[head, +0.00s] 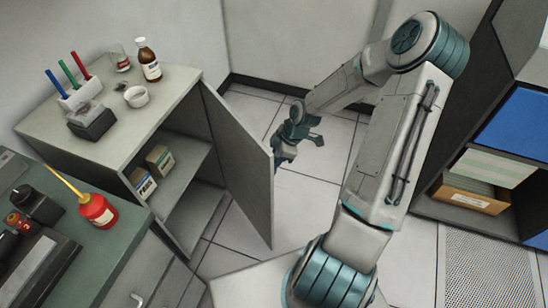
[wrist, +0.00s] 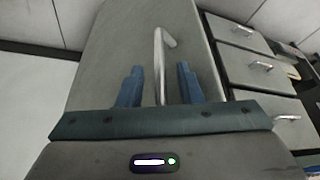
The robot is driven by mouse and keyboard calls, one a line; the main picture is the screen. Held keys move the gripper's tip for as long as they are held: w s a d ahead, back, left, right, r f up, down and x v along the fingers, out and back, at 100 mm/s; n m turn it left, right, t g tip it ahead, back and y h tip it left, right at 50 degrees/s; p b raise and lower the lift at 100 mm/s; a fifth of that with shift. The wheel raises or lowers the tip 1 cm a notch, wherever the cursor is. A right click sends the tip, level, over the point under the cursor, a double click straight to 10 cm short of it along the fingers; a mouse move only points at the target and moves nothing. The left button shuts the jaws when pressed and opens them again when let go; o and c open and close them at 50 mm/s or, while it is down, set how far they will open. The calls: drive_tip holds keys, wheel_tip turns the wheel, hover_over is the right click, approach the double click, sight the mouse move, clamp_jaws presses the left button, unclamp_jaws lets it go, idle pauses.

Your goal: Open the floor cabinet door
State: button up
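The floor cabinet door (head: 240,165) stands swung well out from the cabinet body, with its inner face toward the head camera. The open cabinet (head: 185,190) shows a shelf inside. In the wrist view, the grey outer face of the door (wrist: 105,60) has a pale bar handle (wrist: 158,55). My gripper (head: 284,150) is beside the door's free edge, on its outer side. In the wrist view, my gripper (wrist: 158,85) is open, with one blue finger on each side of the handle and gaps visible. Whether a finger touches the handle cannot be told.
Small boxes (head: 158,160) stand on the cabinet shelf. A brown bottle (head: 149,62), a white bowl (head: 136,96) and pens stand on top. A green-topped drawer unit (head: 120,240) with a red oil can (head: 97,210) is at left. Shelves (head: 470,200) stand at right. Tiled floor between is clear.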

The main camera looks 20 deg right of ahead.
drive_tip(key=shift+r, duration=0.1)
drive_tip(key=p+v, duration=0.1)
drive_tip(key=v, duration=1.2)
drive_tip(key=shift+d+r, duration=0.15)
drive_tip(key=shift+r, duration=0.1)
drive_tip(key=shift+s, duration=0.15)
